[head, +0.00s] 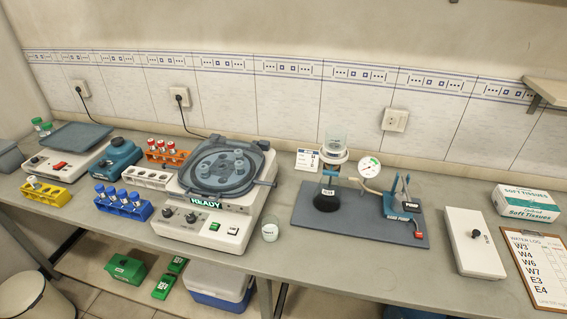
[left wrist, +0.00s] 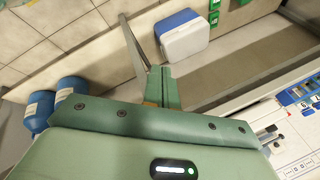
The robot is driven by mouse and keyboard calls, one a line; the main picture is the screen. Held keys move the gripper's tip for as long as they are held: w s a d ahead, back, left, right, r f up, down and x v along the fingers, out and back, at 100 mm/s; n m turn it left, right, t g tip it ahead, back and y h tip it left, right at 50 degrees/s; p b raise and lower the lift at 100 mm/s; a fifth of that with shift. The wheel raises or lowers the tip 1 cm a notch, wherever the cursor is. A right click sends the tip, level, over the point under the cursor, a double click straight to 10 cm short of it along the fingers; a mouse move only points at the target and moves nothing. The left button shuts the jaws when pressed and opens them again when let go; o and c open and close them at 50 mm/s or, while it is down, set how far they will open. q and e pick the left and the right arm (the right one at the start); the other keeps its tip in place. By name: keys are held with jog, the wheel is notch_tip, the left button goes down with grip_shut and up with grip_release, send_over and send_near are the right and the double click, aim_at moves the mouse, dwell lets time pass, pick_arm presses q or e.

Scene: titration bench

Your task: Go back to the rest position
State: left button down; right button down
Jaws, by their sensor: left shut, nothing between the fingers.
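My left gripper (left wrist: 160,88) shows in the left wrist view, with its green fingers together and nothing between them. It is apart from the things around it, with floor and a blue-and-white cooler box (left wrist: 183,40) beyond it. Neither gripper shows in the head view. My right gripper is not in view.
Blue bottles (left wrist: 38,110) stand left in the left wrist view.

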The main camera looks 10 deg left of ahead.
pick_arm(q)
jog(key=s+d+f+g+h+b, duration=0.1)
jog(key=s+f, duration=0.3)
jog(key=f, duration=0.3)
jog(key=s+f+n+b, duration=0.1)
jog(key=s+f, duration=0.2)
jog(key=f, duration=0.3)
jog(key=s+d+f+g+h+b, duration=0.1)
jog(key=s+f, duration=0.3)
jog(key=f, duration=0.3)
jog(key=s+a+f+n+g+b, duration=0.1)
jog(key=s+f+n, duration=0.1)
jog(key=s+f, duration=0.5)
jog(key=s, duration=0.4)
jog(key=shift+s+f+g, duration=0.3)
jog(key=shift+s+g, duration=0.1)
jog(key=shift+a, duration=0.1)
